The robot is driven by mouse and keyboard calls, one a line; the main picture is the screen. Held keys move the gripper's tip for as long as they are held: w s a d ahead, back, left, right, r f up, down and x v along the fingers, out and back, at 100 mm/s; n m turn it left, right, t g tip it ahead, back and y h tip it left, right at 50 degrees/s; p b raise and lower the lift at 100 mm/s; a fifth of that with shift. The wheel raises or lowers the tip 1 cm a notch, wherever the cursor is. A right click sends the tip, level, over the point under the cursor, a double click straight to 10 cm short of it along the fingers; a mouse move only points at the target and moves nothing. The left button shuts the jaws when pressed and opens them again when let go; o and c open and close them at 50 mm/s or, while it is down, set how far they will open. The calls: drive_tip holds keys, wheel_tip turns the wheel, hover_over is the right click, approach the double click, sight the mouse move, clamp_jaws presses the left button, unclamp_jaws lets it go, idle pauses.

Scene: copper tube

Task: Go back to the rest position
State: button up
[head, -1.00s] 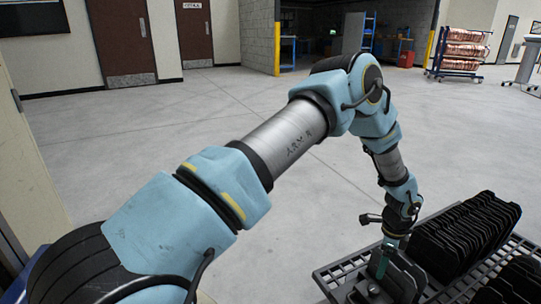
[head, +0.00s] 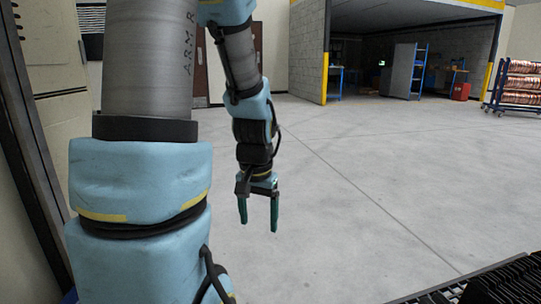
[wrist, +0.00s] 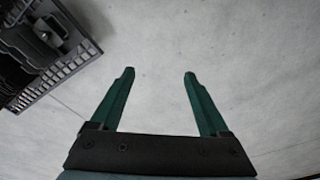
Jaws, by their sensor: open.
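My gripper (head: 258,214) hangs pointing down at the centre-left of the head view, over bare floor. Its two green fingers are apart with nothing between them. In the wrist view my gripper (wrist: 158,85) also shows open and empty, with grey floor beyond the fingertips. My arm stands raised on the left side of the head view, bent downward at the wrist.
A black grated rack (head: 470,284) with dark parts is at the bottom right, apart from my gripper; it also shows at the wrist view's upper left (wrist: 68,68). A door frame (head: 30,130) is close on the left. Open floor (head: 370,180) fills the middle.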

drive_tip(key=s+a+r+n, duration=0.1)
drive_tip(key=s+a+n, duration=0.2)
drive_tip(key=s+a, duration=0.1)
wheel_tip(320, 180, up, 29)
drive_tip(key=p, duration=2.9)
drive_tip(key=shift+w+r, duration=0.2)
drive_tip(key=shift+w, duration=0.1)
